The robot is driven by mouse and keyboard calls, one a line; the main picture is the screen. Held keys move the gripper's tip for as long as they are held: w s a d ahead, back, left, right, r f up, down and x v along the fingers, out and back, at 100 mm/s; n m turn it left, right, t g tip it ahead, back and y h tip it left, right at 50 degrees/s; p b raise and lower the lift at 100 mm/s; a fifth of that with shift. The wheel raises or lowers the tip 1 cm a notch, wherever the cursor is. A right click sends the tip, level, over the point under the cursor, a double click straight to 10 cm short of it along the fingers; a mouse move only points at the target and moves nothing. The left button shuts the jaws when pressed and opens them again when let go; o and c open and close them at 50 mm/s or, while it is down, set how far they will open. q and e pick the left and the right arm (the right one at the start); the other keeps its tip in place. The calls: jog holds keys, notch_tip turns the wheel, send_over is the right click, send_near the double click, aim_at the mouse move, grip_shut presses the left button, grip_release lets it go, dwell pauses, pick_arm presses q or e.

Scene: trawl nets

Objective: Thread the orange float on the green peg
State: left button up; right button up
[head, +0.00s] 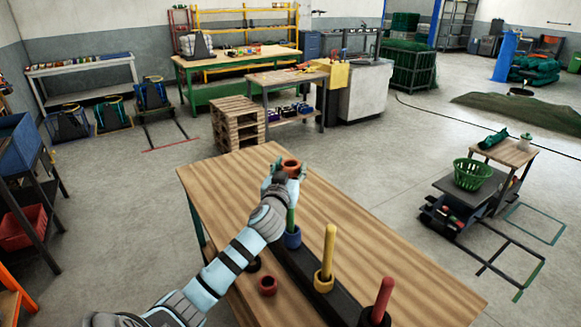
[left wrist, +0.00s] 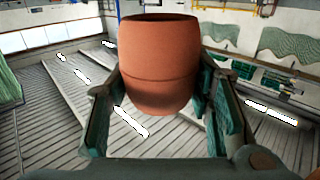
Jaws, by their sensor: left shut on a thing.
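The orange float (head: 291,163) is a short, rounded, open-topped ring. My left gripper (head: 280,176) is shut on it and holds it upright above the table. In the left wrist view the float (left wrist: 158,62) sits between the two fingers. The green peg (head: 291,217) stands on the dark base, with a blue float (head: 292,239) around its foot. My right gripper is not in view.
The table's right side (head: 400,255) is clear.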

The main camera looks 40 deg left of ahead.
pick_arm(q)
jog(key=shift+f+b, duration=2.65)
jog(key=shift+f, duration=0.55)
jog(key=o, duration=1.2)
jog(key=shift+s, duration=0.1)
jog(key=v, duration=1.2)
